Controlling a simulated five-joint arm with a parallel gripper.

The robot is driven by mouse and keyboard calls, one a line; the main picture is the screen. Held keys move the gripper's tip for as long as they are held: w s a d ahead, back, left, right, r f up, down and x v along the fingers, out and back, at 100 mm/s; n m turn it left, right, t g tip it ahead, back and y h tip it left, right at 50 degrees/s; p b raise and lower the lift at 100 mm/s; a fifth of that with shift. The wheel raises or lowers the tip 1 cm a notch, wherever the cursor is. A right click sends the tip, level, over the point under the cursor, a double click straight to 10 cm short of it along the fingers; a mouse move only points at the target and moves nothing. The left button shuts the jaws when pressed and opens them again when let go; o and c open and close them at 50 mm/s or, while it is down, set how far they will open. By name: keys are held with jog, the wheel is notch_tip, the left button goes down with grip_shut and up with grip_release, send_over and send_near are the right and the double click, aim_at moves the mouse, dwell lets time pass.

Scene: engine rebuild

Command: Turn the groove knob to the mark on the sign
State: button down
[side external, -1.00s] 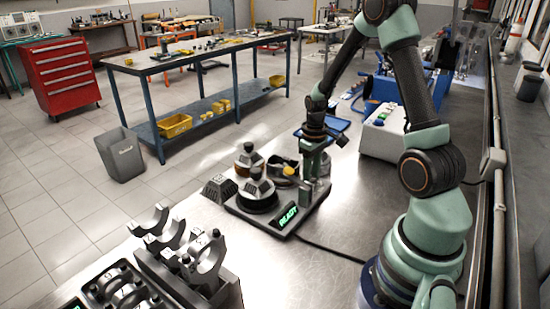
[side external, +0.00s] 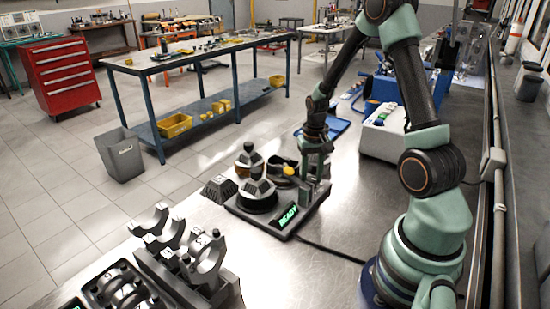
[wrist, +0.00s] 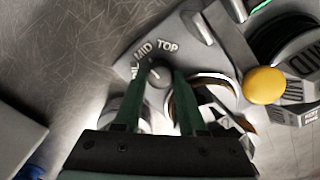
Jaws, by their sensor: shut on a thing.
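The groove knob (wrist: 158,76) is a small dark round knob on a grey plate with the white words MID and TOP and a partly hidden third word. It sits between the two dark green fingers of my gripper (wrist: 160,72), which are shut on it. Which word the knob points to is hard to tell. In the side view my gripper (side external: 314,172) reaches down at the right rear of the grey station base (side external: 250,215). The knob is hidden there by the fingers. A lit green sign (side external: 288,217) on the front of the base reads READY.
A yellow knob (wrist: 265,85) stands close to the right of my gripper. Dark weighted pieces (side external: 257,190) stand on the base. Grey bearing caps (side external: 205,255) are at the front left. A blue tray (side external: 338,127) lies behind. The metal bench right of the base is mostly clear.

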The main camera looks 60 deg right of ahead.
aim_at(312, 178)
jog(key=shift+d, duration=0.15)
jog(key=shift+c, duration=2.4)
grip_release()
notch_tip(312, 178, up, 12)
